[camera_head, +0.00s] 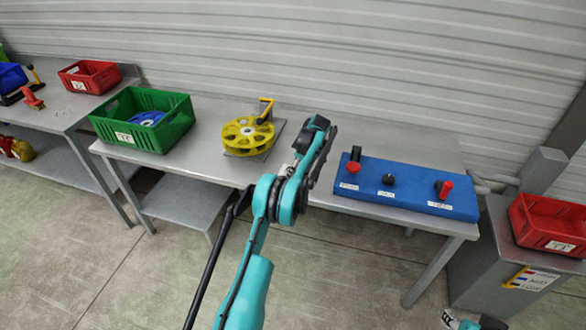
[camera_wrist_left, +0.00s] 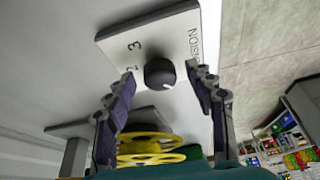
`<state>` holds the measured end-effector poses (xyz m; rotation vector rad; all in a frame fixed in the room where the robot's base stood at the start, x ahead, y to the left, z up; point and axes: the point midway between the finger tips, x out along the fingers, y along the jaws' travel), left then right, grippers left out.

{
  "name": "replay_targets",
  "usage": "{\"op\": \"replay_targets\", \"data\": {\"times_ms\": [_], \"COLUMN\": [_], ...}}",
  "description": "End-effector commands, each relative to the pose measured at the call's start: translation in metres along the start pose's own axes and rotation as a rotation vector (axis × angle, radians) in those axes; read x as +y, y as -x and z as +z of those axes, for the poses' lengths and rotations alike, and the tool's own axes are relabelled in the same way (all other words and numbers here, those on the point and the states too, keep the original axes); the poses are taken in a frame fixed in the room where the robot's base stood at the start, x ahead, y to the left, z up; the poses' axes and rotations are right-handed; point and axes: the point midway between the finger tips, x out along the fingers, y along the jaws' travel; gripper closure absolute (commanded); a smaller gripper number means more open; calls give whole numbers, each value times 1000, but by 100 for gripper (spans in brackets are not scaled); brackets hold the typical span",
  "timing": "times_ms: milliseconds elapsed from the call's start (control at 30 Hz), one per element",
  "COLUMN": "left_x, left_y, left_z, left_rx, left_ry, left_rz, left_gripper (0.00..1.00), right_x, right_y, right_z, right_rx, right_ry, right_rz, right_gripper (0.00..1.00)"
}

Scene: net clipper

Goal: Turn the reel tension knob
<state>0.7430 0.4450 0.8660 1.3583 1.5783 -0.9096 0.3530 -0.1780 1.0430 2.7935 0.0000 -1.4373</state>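The tension knob (camera_wrist_left: 160,73) is a round black knob with a light pointer mark, on a pale plate (camera_wrist_left: 150,42) with numbers and lettering, in the left wrist view. My left gripper (camera_wrist_left: 160,78) is open, one finger on each side of the knob, with visible gaps to it. In the head view my left gripper (camera_head: 325,143) is over the middle of the table and hides the knob. The yellow reel (camera_head: 247,134) with its crank handle stands on a grey base left of the gripper; it also shows in the left wrist view (camera_wrist_left: 150,148).
A green crate (camera_head: 118,122) holding a blue reel stands left on the table. A blue control panel (camera_head: 405,188) with knobs and a red-topped lever stands right. A red bin (camera_head: 548,239) is at far right, another red bin (camera_head: 90,75) at back left.

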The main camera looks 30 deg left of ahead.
Motion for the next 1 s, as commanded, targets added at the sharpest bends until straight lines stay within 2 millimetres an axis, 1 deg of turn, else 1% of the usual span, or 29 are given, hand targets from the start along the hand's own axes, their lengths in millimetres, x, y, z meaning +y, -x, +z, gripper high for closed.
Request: {"op": "replay_targets", "data": {"times_ms": [167, 267, 367, 600, 700, 833, 1000], "left_x": [0, 0, 0, 0, 0, 0, 0], "left_y": [4, 15, 34, 86, 102, 116, 120], "left_z": [0, 0, 0, 0, 0, 0, 0], "left_rx": [1, 1, 1, 0, 0, 0, 0], "left_ry": [0, -1, -2, -1, -2, 0, 0], "left_rz": [1, 1, 1, 0, 0, 0, 0], "left_gripper": [46, 46, 46, 46, 46, 46, 46], "right_x": [0, 0, 0, 0, 0, 0, 0], "right_y": [0, 0, 0, 0, 0, 0, 0], "right_z": [0, 0, 0, 0, 0, 0, 0], "right_rx": [0, 0, 0, 0, 0, 0, 0], "right_ry": [0, 0, 0, 0, 0, 0, 0], "right_rz": [0, 0, 0, 0, 0, 0, 0], "right_gripper": [60, 60, 60, 60, 60, 60, 60]}}
